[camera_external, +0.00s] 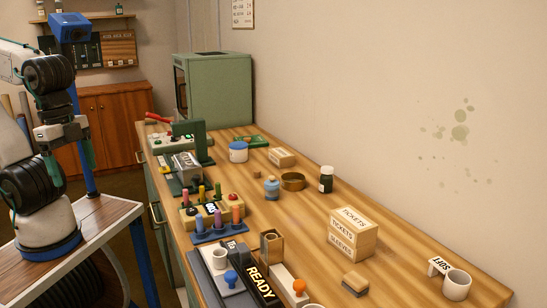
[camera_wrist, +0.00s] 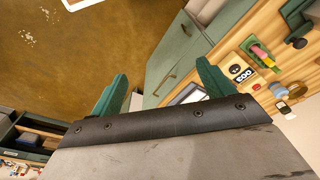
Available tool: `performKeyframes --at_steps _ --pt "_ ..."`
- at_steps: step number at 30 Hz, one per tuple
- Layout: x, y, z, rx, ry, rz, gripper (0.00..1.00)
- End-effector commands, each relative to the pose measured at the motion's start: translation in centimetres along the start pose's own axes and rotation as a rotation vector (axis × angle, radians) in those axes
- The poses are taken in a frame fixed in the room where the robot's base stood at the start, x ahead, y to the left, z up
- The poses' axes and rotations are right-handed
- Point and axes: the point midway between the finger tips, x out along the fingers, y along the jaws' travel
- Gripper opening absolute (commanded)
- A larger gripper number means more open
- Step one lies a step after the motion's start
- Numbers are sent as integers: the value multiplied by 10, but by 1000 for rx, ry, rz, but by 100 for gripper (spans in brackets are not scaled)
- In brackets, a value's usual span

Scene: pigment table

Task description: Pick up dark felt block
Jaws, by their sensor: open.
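A small block (camera_external: 355,284) with a tan top and a darker band lies on the wooden table, right of the READY sign. It may be the dark felt block, but its felt is not clear at this size. My gripper (camera_external: 68,157) hangs at the far left, beside the table and well away from that block. In the wrist view my gripper's two green fingers (camera_wrist: 161,72) are spread apart with nothing between them. The block cannot be made out in the wrist view.
Stacked TICKETS boxes (camera_external: 352,235) stand behind the block. A white mug (camera_external: 457,284) and SOFT sign (camera_external: 439,266) are at its right. An orange knob (camera_external: 299,287) is at its left. Jars, pegs and a green cabinet (camera_external: 219,90) stand farther back. The table's middle right is clear.

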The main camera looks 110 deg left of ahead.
Motion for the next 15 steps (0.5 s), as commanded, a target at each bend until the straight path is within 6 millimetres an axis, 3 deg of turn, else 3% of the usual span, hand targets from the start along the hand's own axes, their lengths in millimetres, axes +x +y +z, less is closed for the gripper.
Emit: performKeyframes --at_steps 1,3,11,15 --pt "0 0 0 0 0 0 72" --pt "0 0 0 0 0 0 56" --pt "-1 0 0 0 0 0 56" --pt "-21 0 -3 0 5 0 56"
